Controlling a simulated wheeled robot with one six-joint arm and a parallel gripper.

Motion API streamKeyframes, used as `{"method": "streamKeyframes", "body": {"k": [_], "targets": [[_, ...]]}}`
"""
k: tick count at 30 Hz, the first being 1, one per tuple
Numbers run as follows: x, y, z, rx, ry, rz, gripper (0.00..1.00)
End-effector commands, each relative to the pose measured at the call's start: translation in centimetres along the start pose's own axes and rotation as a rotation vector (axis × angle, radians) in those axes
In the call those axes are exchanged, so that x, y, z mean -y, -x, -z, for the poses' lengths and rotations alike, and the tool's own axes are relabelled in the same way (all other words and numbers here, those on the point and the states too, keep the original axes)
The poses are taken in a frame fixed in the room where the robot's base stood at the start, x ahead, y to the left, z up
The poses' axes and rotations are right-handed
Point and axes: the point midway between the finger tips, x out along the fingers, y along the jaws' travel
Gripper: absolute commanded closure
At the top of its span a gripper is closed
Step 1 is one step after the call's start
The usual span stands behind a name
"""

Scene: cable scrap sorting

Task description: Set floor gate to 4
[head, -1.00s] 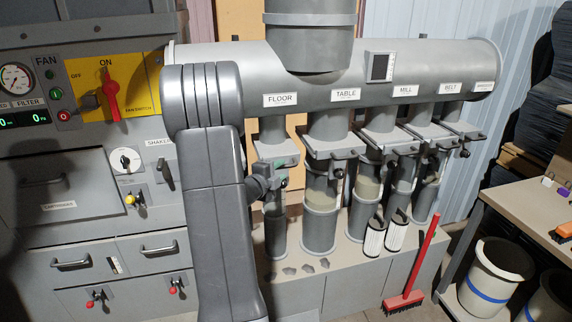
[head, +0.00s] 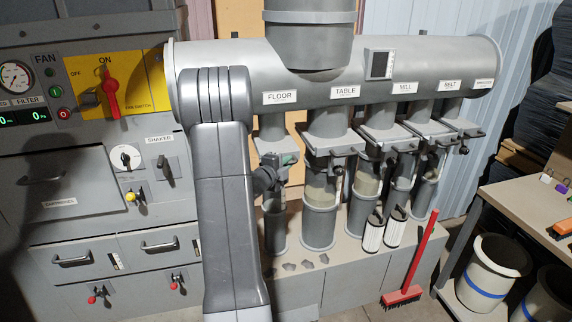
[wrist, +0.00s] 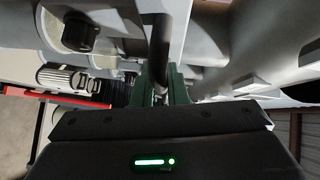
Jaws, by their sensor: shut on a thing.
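The floor gate (head: 268,146) is a grey slide plate on the leftmost drop pipe, under the FLOOR label (head: 280,98). My gripper (head: 287,160) is at the front of this gate. In the wrist view my gripper's green fingers (wrist: 163,88) are closed around a dark rod (wrist: 161,45), which looks like the gate's handle. The contact is partly hidden by my wrist. No gate scale or number can be read in either view.
The TABLE gate (head: 330,143) and other gates stand close on the right. Below are a filter cartridge pair, and a red broom (head: 420,250) leans at the front. The fan switch panel (head: 90,85) is at left. A workbench (head: 525,190) stands at right.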

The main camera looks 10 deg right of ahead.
Motion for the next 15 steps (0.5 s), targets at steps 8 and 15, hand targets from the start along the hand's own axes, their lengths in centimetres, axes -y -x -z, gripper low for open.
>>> {"method": "streamKeyframes", "body": {"k": [8,15], "targets": [[-0.8,1.3,1.3,0.000,-0.001,0.000,1.00],[-1.6,4.2,4.3,-0.001,-0.001,0.001,1.00]]}}
